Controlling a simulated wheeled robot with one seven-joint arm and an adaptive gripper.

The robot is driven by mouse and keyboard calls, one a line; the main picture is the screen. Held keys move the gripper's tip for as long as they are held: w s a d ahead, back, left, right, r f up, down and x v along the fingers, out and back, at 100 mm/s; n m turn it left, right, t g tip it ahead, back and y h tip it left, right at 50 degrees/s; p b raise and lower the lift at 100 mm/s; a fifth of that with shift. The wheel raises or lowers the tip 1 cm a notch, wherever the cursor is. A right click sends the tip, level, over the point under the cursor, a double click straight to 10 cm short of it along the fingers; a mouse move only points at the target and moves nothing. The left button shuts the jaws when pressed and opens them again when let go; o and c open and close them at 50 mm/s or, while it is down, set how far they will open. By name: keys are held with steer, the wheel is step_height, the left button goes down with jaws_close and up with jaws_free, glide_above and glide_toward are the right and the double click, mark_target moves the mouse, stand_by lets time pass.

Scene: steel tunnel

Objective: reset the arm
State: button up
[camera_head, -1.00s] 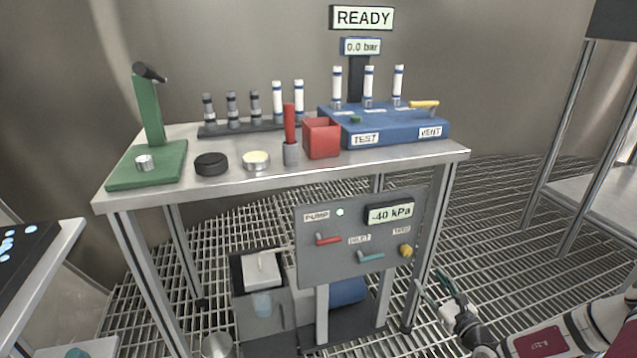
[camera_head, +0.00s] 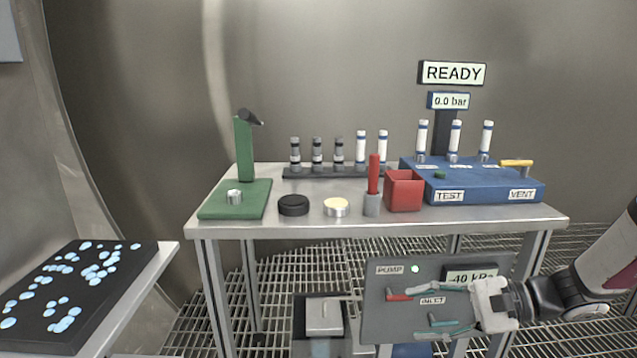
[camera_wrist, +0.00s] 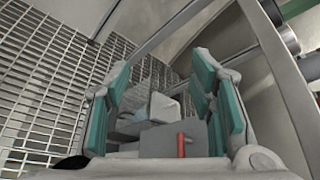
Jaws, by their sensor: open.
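My gripper (camera_head: 440,304) is in the lower right of the head view, in front of the grey pump panel (camera_head: 377,325) below the tabletop. Its teal fingers are spread apart with nothing between them. My arm reaches in from the right edge. In the wrist view the open fingers (camera_wrist: 160,105) frame the panel's top and its red lever (camera_wrist: 181,145). My gripper hides part of the panel, including part of the pressure readout (camera_head: 462,276). I cannot tell whether it touches the panel.
The steel table (camera_head: 330,227) carries a green press (camera_head: 243,150), a red box (camera_head: 404,190), a blue test block (camera_head: 480,182) and a rack of cylinders (camera_head: 318,158). A black tray (camera_head: 75,290) with pale blue spots lies at left. Grated floor (camera_head: 285,270) lies beneath.

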steer(key=s+a+r+n+g+h, duration=0.3)
steer(key=s+n, duration=0.1)
steer(key=s, duration=0.4)
steer(key=s+a+r+n+g+h, duration=0.3)
steer(key=s+r, duration=0.1)
steer(key=s, duration=0.4)
steer(key=s+d+r+n+t+h, duration=0.1)
steer(key=s+d+n+h, duration=0.2)
steer(key=s, duration=0.4)
steer(key=s+d+r+n+t+h, duration=0.1)
steer(key=s+d+r+t+h, duration=0.15)
steer(key=s+h, duration=0.4)
step_height(320, 180, up, 34)
steer(key=d+t+y+p, duration=0.1)
steer(key=t+y+p, duration=0.1)
steer(key=p, duration=3.1)
steer(key=shift+s+r+n+t+p, duration=0.15)
steer(key=shift+s+n+t+p, duration=0.25)
steer(key=shift+t, duration=0.15)
steer(key=shift+d, duration=0.15)
